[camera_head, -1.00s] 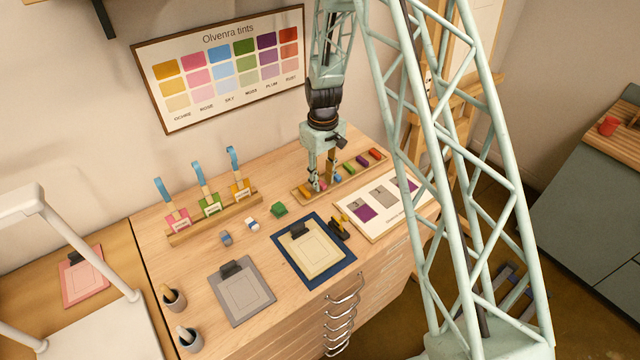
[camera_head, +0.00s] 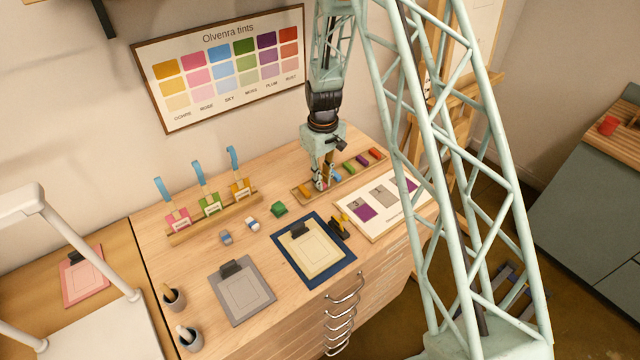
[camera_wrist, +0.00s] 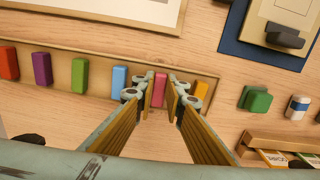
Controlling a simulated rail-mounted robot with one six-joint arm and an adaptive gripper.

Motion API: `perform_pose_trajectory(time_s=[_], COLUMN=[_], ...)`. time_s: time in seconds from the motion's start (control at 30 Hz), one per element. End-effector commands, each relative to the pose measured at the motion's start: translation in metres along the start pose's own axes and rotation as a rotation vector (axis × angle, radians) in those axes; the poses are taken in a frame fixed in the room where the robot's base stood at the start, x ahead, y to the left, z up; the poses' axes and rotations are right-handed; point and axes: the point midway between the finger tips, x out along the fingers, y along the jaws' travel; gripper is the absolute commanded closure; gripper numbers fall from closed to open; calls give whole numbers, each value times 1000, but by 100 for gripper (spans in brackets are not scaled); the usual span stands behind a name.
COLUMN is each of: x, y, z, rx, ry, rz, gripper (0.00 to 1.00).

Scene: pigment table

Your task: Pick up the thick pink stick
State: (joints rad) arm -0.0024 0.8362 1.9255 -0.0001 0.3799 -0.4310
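The stick still appears to be down in the tray.
The tray (camera_wrist: 210,78) also holds blue (camera_wrist: 119,80), green (camera_wrist: 79,76), purple (camera_wrist: 42,69), red (camera_wrist: 8,63) and ochre (camera_wrist: 201,92) sticks. A green block (camera_head: 278,209) lies left of the tray. A swatch board (camera_head: 375,231) and a blue-bordered clipboard (camera_head: 315,275) lie in front.

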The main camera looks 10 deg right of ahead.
Motion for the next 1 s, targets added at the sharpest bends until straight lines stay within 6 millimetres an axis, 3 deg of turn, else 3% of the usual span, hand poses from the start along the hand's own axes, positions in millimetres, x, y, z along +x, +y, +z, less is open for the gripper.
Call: perform_pose_trajectory(time_s=[0.57,1.0], x=[-5,-45], y=[0,0], z=[0,-1], rx=[0,0], ry=[1,2], rz=[0,1], gripper=[96,96])
